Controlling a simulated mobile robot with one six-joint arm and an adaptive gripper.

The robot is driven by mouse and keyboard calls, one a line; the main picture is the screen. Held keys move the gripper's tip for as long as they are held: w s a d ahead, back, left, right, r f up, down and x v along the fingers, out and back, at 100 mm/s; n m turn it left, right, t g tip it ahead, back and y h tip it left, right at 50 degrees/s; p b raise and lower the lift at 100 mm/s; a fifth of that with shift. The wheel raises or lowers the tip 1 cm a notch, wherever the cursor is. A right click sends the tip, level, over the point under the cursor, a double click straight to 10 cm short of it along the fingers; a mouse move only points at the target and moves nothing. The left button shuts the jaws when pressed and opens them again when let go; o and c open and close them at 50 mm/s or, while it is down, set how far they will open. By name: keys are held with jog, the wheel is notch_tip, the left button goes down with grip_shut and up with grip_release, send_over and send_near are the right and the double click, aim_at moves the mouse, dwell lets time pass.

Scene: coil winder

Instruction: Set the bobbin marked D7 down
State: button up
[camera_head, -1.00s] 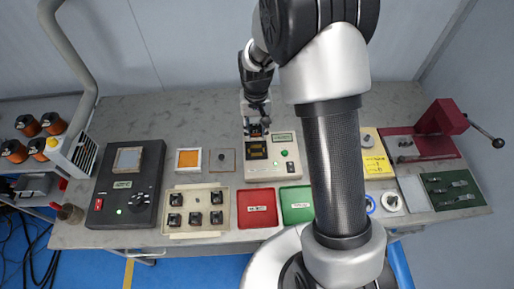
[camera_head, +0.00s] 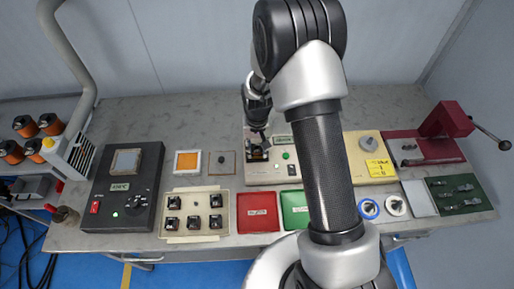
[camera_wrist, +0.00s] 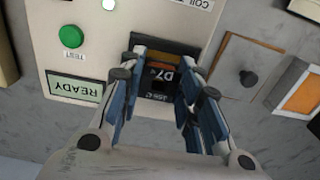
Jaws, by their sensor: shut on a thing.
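The bobbin marked D7 (camera_wrist: 160,77) is dark with a white label and sits between my gripper's fingers (camera_wrist: 158,92) in the wrist view. My gripper is shut on it. It is over the cream coil tester (camera_wrist: 60,25), whose panel has a green TEST button (camera_wrist: 71,37) and a READY sign (camera_wrist: 75,87). In the head view my gripper (camera_head: 257,147) is at the left part of the tester (camera_head: 285,172). Whether the bobbin touches the tester is hidden by the fingers.
A cream tray (camera_head: 194,237) with several dark bobbins stands front left. A red tray (camera_head: 257,227) and a green tray (camera_head: 293,224) lie in front of the tester. A grey plate with a dark knob (camera_head: 222,169) and an orange-windowed plate (camera_head: 187,151) lie left of it.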

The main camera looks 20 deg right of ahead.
jog(key=shift+f, duration=0.25)
jog(key=o, duration=1.1)
jog(key=shift+r, duration=0.1)
jog(key=shift+c, duration=0.2)
